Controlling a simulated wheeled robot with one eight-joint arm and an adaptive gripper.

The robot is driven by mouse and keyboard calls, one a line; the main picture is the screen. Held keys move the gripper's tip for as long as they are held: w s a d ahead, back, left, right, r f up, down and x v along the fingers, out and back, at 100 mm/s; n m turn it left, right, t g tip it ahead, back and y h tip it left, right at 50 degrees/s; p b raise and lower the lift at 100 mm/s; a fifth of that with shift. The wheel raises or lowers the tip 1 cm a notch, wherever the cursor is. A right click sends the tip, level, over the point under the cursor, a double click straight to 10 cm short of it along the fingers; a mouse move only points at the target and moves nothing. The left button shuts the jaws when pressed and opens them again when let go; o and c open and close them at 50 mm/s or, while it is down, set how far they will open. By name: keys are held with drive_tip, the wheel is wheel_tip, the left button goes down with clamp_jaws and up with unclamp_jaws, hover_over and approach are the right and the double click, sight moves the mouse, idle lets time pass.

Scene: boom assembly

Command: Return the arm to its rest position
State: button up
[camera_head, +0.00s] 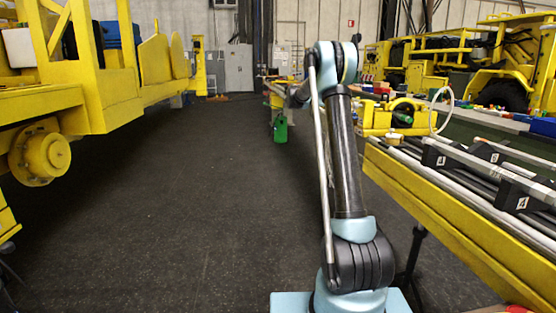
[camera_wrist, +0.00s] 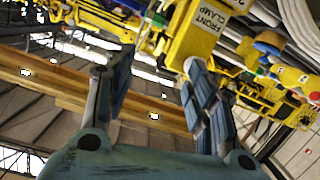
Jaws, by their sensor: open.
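My arm rises from its pale blue base in the head view, with its dark upper tube upright and a silver rod alongside. It bends at the elbow near the top, and the forearm points away from the camera. In the wrist view my gripper (camera_wrist: 158,64) has its two fingers spread apart with nothing between them. The wrist view is tilted. A yellow part marked "FRONT CLAMP" (camera_wrist: 207,24) shows beyond the fingers, apart from them. In the head view the gripper cannot be made out behind the arm.
A yellow-edged workbench (camera_head: 425,201) with long metal tubes and black holders (camera_head: 445,155) runs along the right, close to my arm. A yellow fixture (camera_head: 390,117) sits on it. A large yellow machine (camera_head: 110,95) stands left. The dark floor (camera_head: 170,200) between is clear.

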drive_tip(key=s+a+f+n+y, duration=0.1)
drive_tip(key=s+f+n+y, duration=0.15)
drive_tip(key=s, duration=0.85)
drive_tip(key=s+a+f+n+y, duration=0.1)
drive_tip(key=s+f+n+y, duration=0.15)
drive_tip(key=s, duration=0.95)
drive_tip(key=s+a+f+n+y, duration=0.1)
drive_tip(key=s+f+n+y, duration=0.15)
drive_tip(key=s, duration=0.85)
drive_tip(key=s+a+f+n+y, duration=0.2)
drive_tip(key=s+a+f, duration=0.2)
drive_tip(key=s+f, duration=0.3)
drive_tip(key=s+a+f+n+y, duration=0.2)
drive_tip(key=s+f, duration=0.5)
drive_tip(key=s, duration=0.5)
drive_tip(key=s+a+f+n+y, duration=0.3)
drive_tip(key=s+a+f, duration=0.3)
drive_tip(key=s+f, duration=0.2)
drive_tip(key=shift+s+y, duration=0.55)
drive_tip(key=shift+s, duration=0.1)
drive_tip(key=shift+a, duration=0.1)
drive_tip(key=shift+w+f, duration=0.15)
drive_tip(key=shift+w, duration=0.3)
